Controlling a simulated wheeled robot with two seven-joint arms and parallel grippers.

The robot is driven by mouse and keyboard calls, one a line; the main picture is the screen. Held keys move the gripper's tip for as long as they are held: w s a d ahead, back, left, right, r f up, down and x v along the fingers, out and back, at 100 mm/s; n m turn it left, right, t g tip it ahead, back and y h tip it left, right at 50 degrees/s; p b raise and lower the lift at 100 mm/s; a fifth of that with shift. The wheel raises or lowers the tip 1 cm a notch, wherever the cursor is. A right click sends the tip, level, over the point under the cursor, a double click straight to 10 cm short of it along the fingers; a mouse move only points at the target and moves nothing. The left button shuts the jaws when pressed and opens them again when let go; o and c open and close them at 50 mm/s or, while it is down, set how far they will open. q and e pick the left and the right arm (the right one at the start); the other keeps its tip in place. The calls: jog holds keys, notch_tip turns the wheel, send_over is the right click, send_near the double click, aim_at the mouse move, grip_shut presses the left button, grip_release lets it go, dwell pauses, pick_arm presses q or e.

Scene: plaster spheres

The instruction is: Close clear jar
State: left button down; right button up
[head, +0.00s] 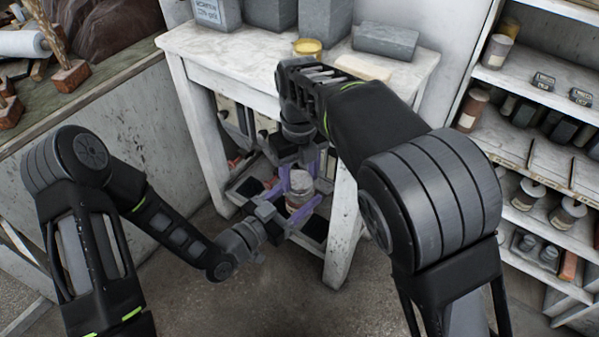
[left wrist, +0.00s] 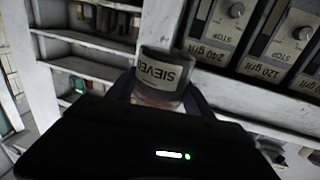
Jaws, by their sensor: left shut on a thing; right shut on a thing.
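The clear jar (head: 297,202) is held in front of the white table, between my two grippers. A pale grey lid (head: 301,180) shows at its top in the head view; I cannot tell whether it is seated. My left gripper (head: 293,214) comes in from the lower left and is shut on the jar's body. My right gripper (head: 303,168) reaches down from above and is shut at the lid. In the left wrist view the jar (left wrist: 163,72) shows a label with upside-down lettering, and its near part is hidden by my gripper.
The white table (head: 225,45) carries grey blocks and a yellow tin (head: 307,47). A white shelf (head: 535,75) with jars and bottles stands at the right. Boxes with grit labels (left wrist: 272,43) are close in the left wrist view. Table legs are close to both arms.

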jog(key=m, duration=0.2)
jog(key=f+m, duration=0.1)
jog(key=shift+s+d, duration=0.2)
jog(key=shift+s, duration=0.05)
jog(key=shift+m, duration=0.6)
jog(key=shift+w+a+r+m, duration=0.2)
jog(key=shift+r+m, duration=0.3)
jog(key=o, duration=1.3)
jog(key=shift+w+r, duration=0.1)
jog(key=shift+c, duration=0.3)
